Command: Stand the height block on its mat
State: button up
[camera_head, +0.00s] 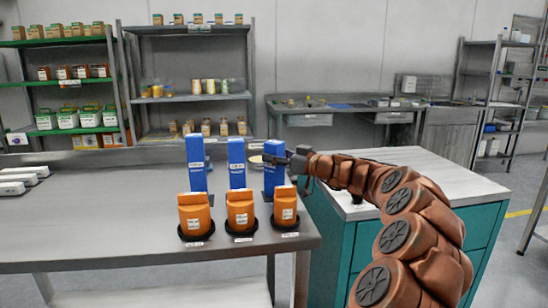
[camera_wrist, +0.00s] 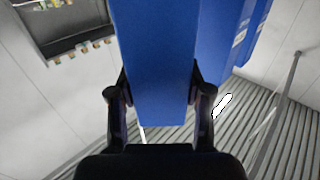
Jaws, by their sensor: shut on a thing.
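Three tall blue blocks stand in a row on the grey table: a left one (camera_head: 196,165), a middle one (camera_head: 237,163) and a right one (camera_head: 273,177). My gripper (camera_head: 284,160) reaches in from the right and is shut on the upper part of the right blue block. In the wrist view, the held blue block (camera_wrist: 155,60) fills the space between my two fingers (camera_wrist: 157,100). It looks upright in the head view. Its foot is partly hidden behind an orange container, and I cannot tell whether it touches a mat or the table.
Three orange containers, left (camera_head: 194,215), middle (camera_head: 240,210) and right (camera_head: 285,207), stand on round black bases close in front of the blocks. Several white items (camera_head: 22,178) lie at the table's far left. A teal cabinet (camera_head: 345,250) stands right of the table. The table's left middle is clear.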

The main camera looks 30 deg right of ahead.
jog(key=shift+f, duration=0.15)
jog(key=o, duration=1.3)
jog(key=v, duration=0.7)
jog(key=shift+s, duration=0.25)
